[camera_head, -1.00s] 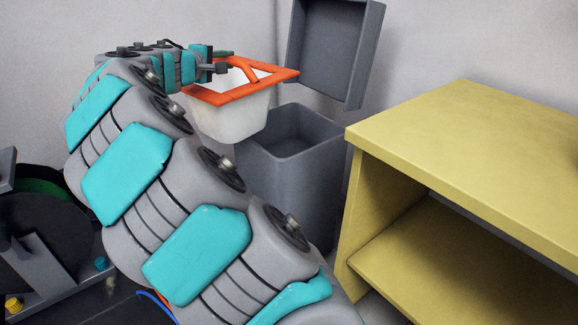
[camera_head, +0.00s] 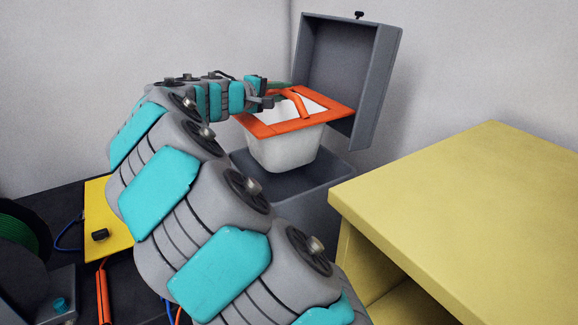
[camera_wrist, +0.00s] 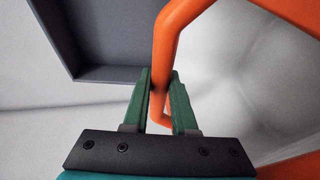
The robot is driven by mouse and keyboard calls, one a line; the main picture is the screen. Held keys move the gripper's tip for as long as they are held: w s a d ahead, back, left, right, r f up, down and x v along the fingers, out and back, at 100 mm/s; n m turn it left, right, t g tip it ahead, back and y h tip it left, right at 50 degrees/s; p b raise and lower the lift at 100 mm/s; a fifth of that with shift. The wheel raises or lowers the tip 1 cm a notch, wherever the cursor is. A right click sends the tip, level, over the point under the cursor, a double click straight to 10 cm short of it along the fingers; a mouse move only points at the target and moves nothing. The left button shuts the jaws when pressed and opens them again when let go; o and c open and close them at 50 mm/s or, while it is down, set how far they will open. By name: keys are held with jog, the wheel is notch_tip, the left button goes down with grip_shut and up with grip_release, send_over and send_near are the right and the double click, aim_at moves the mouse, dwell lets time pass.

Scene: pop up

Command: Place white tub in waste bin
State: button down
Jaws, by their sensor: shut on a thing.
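The white tub (camera_head: 285,150) has an orange rim and an orange handle (camera_head: 298,101). In the head view it hangs upright over the opening of the grey waste bin (camera_head: 335,168), whose lid (camera_head: 345,75) stands open behind it. My gripper (camera_head: 278,90) is at the tub's handle. In the wrist view the green fingers (camera_wrist: 160,100) are shut on the orange handle bar (camera_wrist: 165,60). The tub hides much of the bin's opening, and I cannot tell how far its base is above the bin's rim.
A yellow shelf unit (camera_head: 460,190) stands to the right of the bin, close beside it. At the lower left are a yellow panel (camera_head: 105,215), a dark reel with green (camera_head: 22,228) and an orange-handled item (camera_head: 103,292). Walls close off the back.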

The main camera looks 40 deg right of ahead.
aim_at(259, 151)
notch_tip(259, 151, down, 15)
jog(key=shift+f+b, duration=0.15)
jog(key=shift+b, duration=0.3)
jog(key=c, duration=0.7)
grip_release()
jog(key=v, duration=1.2)
